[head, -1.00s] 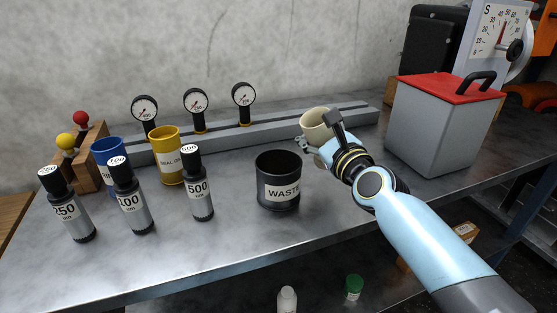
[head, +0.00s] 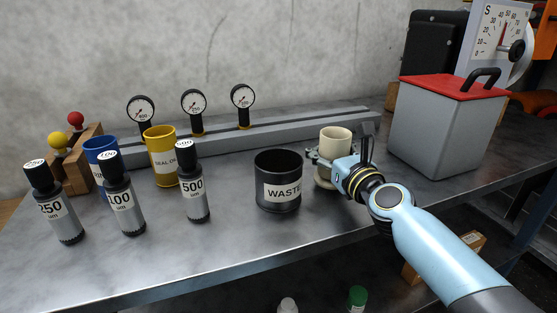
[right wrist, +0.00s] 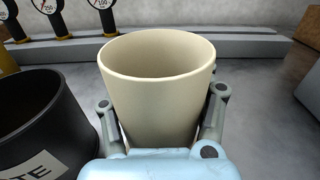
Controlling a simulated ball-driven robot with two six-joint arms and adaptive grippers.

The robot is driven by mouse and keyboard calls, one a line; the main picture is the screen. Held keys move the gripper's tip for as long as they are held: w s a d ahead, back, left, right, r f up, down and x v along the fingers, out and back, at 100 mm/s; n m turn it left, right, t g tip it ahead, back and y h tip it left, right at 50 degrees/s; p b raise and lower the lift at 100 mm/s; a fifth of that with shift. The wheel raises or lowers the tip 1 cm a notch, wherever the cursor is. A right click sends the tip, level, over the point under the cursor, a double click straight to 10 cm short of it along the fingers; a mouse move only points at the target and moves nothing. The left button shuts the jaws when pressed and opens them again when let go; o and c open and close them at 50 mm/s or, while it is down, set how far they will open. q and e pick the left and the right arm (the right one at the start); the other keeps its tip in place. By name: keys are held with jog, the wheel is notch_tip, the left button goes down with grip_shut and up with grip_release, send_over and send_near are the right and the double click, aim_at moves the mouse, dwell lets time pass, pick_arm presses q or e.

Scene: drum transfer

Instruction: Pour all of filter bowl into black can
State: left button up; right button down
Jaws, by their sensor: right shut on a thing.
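The cream filter bowl (head: 334,143) stands upright just right of the black can in the head view. It fills the middle of the right wrist view (right wrist: 155,95); only bare inner wall shows, and its bottom is hidden. My right gripper (head: 340,160) is shut on the bowl, with a finger on each side in the right wrist view (right wrist: 162,100). I cannot tell whether the bowl touches the bench. The black can (head: 278,168), labelled WASTE, stands upright and open on the bench, also at the left of the right wrist view (right wrist: 40,115). Its contents are hidden. My left gripper is out of view.
Several labelled bottles (head: 192,190), a yellow can (head: 162,160) and a blue can (head: 98,150) stand left of the black can. A rail with gauges (head: 240,138) runs behind. A grey box with red lid (head: 440,125) stands right. The bench front is clear.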

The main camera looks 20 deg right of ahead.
jog(key=shift+r, duration=0.15)
notch_tip(320, 180, up, 6)
jog(key=p, duration=0.6)
jog(key=s+a+r+n+g+y, duration=0.1)
jog(key=s+a+r+n+y, duration=0.1)
jog(key=s+r, duration=0.4)
jog(key=s+a+r+n+g+y, duration=0.1)
jog(key=s+a+r+n+y, duration=0.2)
jog(key=s, duration=0.7)
notch_tip(320, 180, up, 5)
jog(key=a+y, duration=0.2)
jog(key=y, duration=0.1)
jog(key=shift+s+a+f, duration=0.2)
jog(key=shift+s+a, duration=0.05)
jog(key=shift+s, duration=0.1)
